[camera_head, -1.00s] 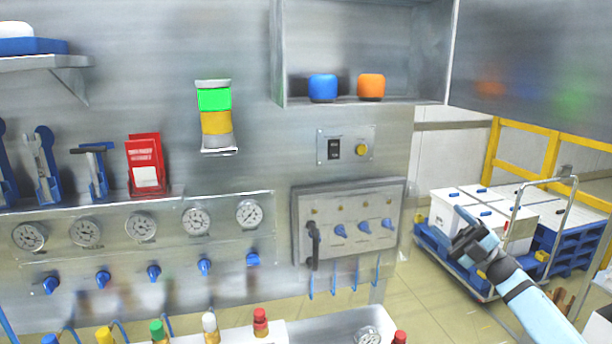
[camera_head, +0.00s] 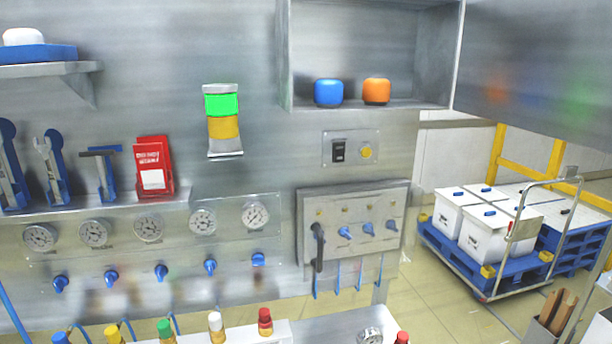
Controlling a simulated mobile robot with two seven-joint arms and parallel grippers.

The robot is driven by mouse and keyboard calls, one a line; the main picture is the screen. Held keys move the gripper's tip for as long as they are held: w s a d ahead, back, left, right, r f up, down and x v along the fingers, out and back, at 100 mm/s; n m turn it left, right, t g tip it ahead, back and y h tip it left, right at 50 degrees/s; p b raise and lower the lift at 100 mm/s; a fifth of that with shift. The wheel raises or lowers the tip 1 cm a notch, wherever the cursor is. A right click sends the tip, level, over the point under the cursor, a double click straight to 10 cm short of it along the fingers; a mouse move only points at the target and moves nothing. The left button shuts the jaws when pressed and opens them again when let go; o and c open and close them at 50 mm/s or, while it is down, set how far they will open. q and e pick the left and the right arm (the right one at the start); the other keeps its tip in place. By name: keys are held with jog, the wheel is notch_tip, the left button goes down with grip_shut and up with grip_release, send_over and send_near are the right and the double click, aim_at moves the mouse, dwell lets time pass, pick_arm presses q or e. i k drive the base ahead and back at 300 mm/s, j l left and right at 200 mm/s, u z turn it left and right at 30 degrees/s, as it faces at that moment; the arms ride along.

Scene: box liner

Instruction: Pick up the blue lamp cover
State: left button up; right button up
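The blue lamp cover (camera_head: 328,93) is a rounded blue cylinder. It stands upright on the floor of an open metal wall cabinet (camera_head: 372,106), at the upper middle of the head view. An orange cover (camera_head: 376,91) of the same shape stands just right of it, with a small gap between them. Neither of my grippers shows in the head view now.
A signal lamp (camera_head: 222,120) with green and yellow segments is fixed on the wall left of the cabinet. A switch panel (camera_head: 351,148) and a valve panel (camera_head: 355,232) are below the cabinet. A cart with white boxes (camera_head: 495,225) stands at the right.

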aim_at(328, 94)
jog(key=i+l+u, duration=0.1)
jog(key=l+u, duration=0.15)
jog(key=l, duration=0.55)
jog(key=l+u, duration=0.25)
jog(key=l, duration=0.55)
jog(key=l+u, duration=0.2)
jog(key=l, duration=0.6)
jog(key=k+l+u, duration=0.1)
jog(key=l+u, duration=0.15)
jog(key=l, duration=0.55)
jog(key=j, duration=0.75)
